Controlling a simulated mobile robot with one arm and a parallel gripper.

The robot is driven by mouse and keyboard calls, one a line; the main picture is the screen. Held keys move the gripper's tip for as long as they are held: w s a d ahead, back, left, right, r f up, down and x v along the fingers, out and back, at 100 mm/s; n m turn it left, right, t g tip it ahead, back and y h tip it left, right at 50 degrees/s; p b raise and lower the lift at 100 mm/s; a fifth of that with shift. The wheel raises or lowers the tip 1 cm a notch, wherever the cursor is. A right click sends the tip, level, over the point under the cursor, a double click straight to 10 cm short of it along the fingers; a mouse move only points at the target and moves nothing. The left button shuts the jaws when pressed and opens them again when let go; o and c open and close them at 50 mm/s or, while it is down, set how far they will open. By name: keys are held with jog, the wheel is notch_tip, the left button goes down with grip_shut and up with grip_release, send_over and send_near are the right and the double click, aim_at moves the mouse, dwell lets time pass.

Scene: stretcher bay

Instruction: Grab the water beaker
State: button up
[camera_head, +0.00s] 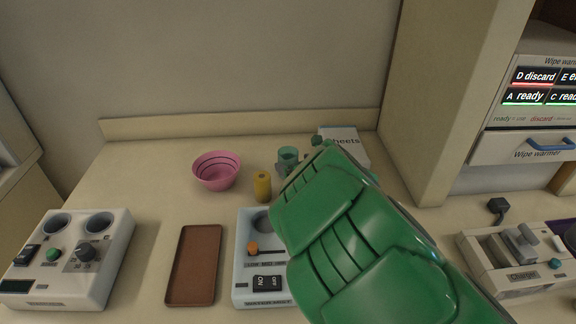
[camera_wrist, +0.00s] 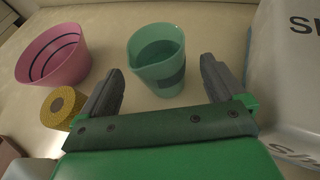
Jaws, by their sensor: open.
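The water beaker is a small teal cup (camera_head: 288,156) with a pouring lip, upright on the counter near the back. It also shows in the wrist view (camera_wrist: 158,62), with a darker band on its side. My gripper (camera_wrist: 160,76) is open, its two grey fingers on either side of the beaker's lower part as seen from the wrist. In the head view my green arm covers much of the middle, and the gripper's tips are mostly hidden.
A pink bowl (camera_head: 216,171) and a yellow cylinder (camera_head: 262,186) stand left of the beaker. A white sheets box (camera_head: 352,147) stands close on its right. A brown tray (camera_head: 194,265), a switch box (camera_head: 266,298) and a knob box (camera_head: 72,262) lie nearer the front.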

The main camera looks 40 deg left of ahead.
jog(key=shift+f, duration=0.65)
jog(key=shift+x, duration=0.85)
jog(key=shift+w+a+f, duration=0.2)
jog(key=shift+a+f, duration=0.1)
jog(key=shift+a, duration=0.3)
jog(key=shift+x, duration=1)
jog(key=c, duration=1.1)
